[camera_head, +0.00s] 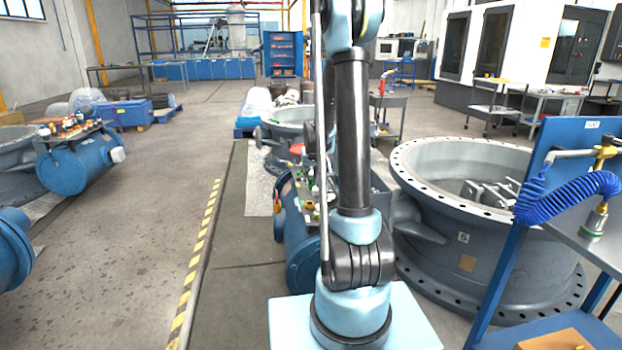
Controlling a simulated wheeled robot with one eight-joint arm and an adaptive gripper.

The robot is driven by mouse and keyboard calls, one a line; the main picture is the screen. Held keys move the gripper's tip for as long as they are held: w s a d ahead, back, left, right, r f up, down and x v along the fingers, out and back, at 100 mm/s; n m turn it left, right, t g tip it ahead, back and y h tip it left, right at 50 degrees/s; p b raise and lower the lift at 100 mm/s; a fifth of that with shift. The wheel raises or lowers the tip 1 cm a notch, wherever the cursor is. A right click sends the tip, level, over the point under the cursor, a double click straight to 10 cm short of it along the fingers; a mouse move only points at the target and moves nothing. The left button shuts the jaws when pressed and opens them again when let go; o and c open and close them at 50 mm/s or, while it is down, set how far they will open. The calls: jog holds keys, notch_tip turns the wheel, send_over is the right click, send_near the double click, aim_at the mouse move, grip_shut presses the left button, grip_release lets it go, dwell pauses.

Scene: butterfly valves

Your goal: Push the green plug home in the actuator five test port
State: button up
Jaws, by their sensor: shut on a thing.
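A blue cylindrical actuator (299,245) lies beside the large grey valve on the right, partly hidden behind my arm. Small fittings (309,200) in green, yellow and white sit on its top. I cannot tell which is the green plug or where the test port is. My arm rises through the middle of the view and covers much of the actuator. My gripper cannot be made out; it is hidden behind the arm or outside the picture.
A large grey butterfly valve (480,215) with a small, unclear label stands right. A blue stand (550,160) with a coiled blue hose (565,195) is at the right edge. Another blue actuator (80,163) lies left. The floor between, with a yellow-black stripe (203,245), is clear.

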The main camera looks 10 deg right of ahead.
jog(key=shift+a+f, duration=0.15)
jog(key=shift+f, duration=0.6)
jog(key=shift+a+f, duration=0.15)
jog(key=shift+f, duration=2.05)
jog(key=shift+s+f, duration=0.1)
jog(key=shift+f, duration=1.1)
dwell(1.4)
jog(key=o, duration=1.3)
jog(key=shift+r, duration=0.15)
jog(key=shift+r, duration=3.6)
